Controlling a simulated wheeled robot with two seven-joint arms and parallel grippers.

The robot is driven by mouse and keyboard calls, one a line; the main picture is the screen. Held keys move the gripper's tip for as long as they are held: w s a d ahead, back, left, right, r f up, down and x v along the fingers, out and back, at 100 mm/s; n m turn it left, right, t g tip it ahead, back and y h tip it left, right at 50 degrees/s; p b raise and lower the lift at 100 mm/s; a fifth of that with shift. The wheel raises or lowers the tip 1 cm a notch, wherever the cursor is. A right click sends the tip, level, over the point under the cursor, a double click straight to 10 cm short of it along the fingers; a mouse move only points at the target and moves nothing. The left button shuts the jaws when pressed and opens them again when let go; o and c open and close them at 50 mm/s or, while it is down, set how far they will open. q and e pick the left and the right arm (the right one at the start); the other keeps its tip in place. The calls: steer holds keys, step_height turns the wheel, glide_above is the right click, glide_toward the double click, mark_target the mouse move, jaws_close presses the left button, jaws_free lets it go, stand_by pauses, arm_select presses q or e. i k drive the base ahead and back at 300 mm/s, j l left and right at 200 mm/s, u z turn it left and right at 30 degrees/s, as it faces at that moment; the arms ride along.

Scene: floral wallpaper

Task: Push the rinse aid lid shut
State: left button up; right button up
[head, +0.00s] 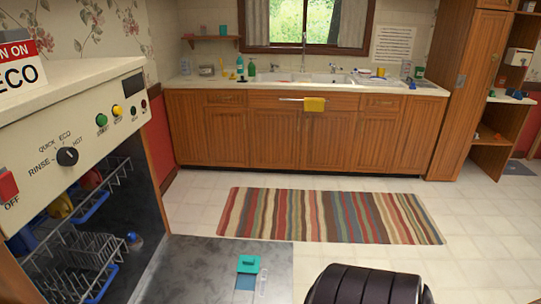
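The teal rinse aid lid (249,264) is at the bottom centre of the head view, on the grey inner face of the lowered dishwasher door (205,257). It looks raised, standing at the far edge of a small blue square recess (245,283), but its exact angle is hard to tell. A narrow pale slot (263,284) lies just right of the recess. Nothing touches the lid. Neither of my grippers is in view, so I cannot see whether they are open or shut.
The dishwasher's control panel (90,140) and lower rack (75,262) are at left. A dark ribbed part of mine covers the bottom right. A striped rug (330,215) lies beyond the door, before the sink cabinets (230,135). Bare tiles (480,240) are clear at right.

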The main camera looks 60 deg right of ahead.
mark_target(246, 264)
steer(key=z, duration=1.75)
steer(key=i+l+u, duration=0.1)
steer(key=l+u, duration=0.2)
